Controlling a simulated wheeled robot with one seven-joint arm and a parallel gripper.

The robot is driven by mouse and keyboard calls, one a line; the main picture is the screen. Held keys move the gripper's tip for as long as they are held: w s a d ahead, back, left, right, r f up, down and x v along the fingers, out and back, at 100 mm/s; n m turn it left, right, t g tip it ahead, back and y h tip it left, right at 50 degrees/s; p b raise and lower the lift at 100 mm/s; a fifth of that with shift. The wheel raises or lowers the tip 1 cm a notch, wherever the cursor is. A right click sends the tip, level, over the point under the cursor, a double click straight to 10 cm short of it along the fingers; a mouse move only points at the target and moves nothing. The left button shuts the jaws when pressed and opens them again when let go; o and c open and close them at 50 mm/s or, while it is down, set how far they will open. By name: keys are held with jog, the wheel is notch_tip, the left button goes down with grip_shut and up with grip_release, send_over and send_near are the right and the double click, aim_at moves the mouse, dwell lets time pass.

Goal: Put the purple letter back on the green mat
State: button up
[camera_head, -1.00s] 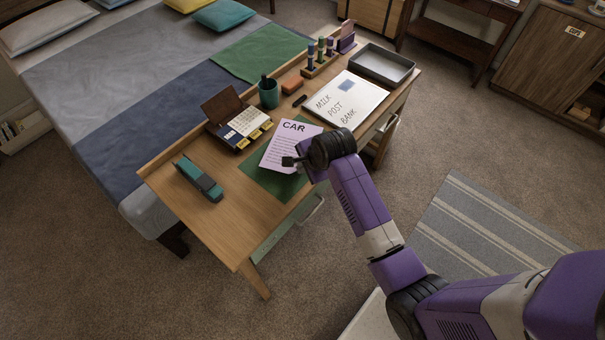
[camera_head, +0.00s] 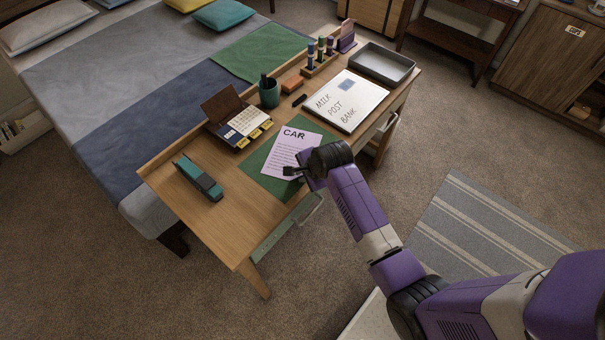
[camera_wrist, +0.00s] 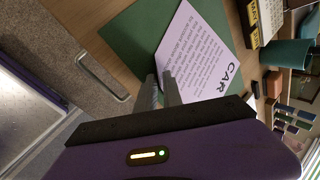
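The purple letter (camera_head: 287,153), headed CAR, lies on the green mat (camera_head: 258,171) at the desk's near side. It is turned at an angle to the mat, with green showing around it. In the wrist view the letter (camera_wrist: 205,55) lies flat over the mat (camera_wrist: 130,35). My gripper (camera_head: 290,172) is at the letter's near edge. In the wrist view my gripper (camera_wrist: 159,78) shows two fingers with a narrow gap between them, just at the letter's lower corner. The fingers look apart; whether they touch the paper is hard to tell.
A stapler (camera_head: 199,179) lies left of the mat. A calendar (camera_head: 243,127), a green cup (camera_head: 269,92) and an orange block (camera_head: 292,84) stand behind it. A whiteboard (camera_head: 345,101) and grey tray (camera_head: 382,65) are to the right. A drawer handle (camera_wrist: 102,75) juts from the desk front.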

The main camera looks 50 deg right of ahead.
jog(key=v, duration=1.2)
jog(key=s+a+n+t, duration=0.4)
jog(key=s+a+n, duration=0.4)
jog(key=s+n, duration=0.35)
jog(key=s+a+r+n+t, duration=0.2)
jog(key=s+a+r+n, duration=0.2)
jog(key=s+r+n, duration=0.1)
jog(key=s+a+r+n+t+y, duration=0.1)
jog(key=s+a+r+n+t, duration=0.2)
jog(key=s+a+r+n, duration=0.2)
jog(key=s+r, duration=0.3)
jog(key=r, duration=0.2)
jog(key=shift+s+r+t, duration=0.25)
jog(key=shift+t, duration=0.05)
jog(key=shift+n, duration=0.25)
jog(key=shift+f+b, duration=0.85)
jog(key=shift+f, duration=0.2)
